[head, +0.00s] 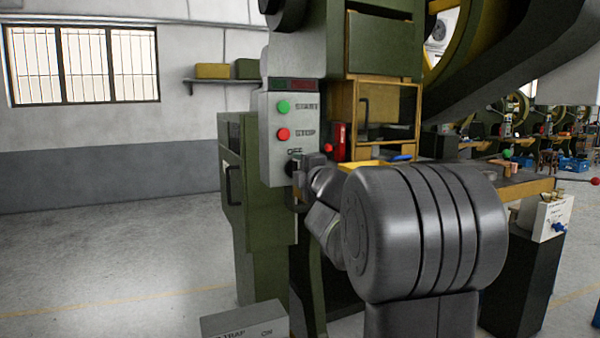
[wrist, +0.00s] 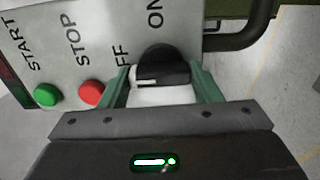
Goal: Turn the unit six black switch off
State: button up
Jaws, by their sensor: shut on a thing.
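The black switch (wrist: 168,66) is a round knob with a white mark on the grey control panel (head: 277,115). In the wrist view the mark points left, on the side of the partly hidden OFF label; the ON label is above the knob. My gripper (wrist: 162,84) has its green fingers on both sides of the knob and is shut on it. In the head view my gripper (head: 300,172) reaches the panel's lower part, where it hides most of the switch and the ON label. The OFF label shows just above it.
A green START button (head: 283,107) and a red STOP button (head: 283,134) are above the switch. The panel is on a green press (head: 310,40). A dark handle (wrist: 245,32) runs beside the panel. A grey box (head: 245,322) stands low in front. The floor at left is clear.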

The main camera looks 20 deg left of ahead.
jog(key=o, duration=1)
jog(key=p+v, duration=0.1)
jog(key=v, duration=1.2)
jog(key=shift+s+d+p, duration=0.3)
jog(key=b+x, duration=0.1)
jog(key=x, duration=1.3)
jog(key=shift+b, duration=0.3)
jog(key=shift+s, duration=0.1)
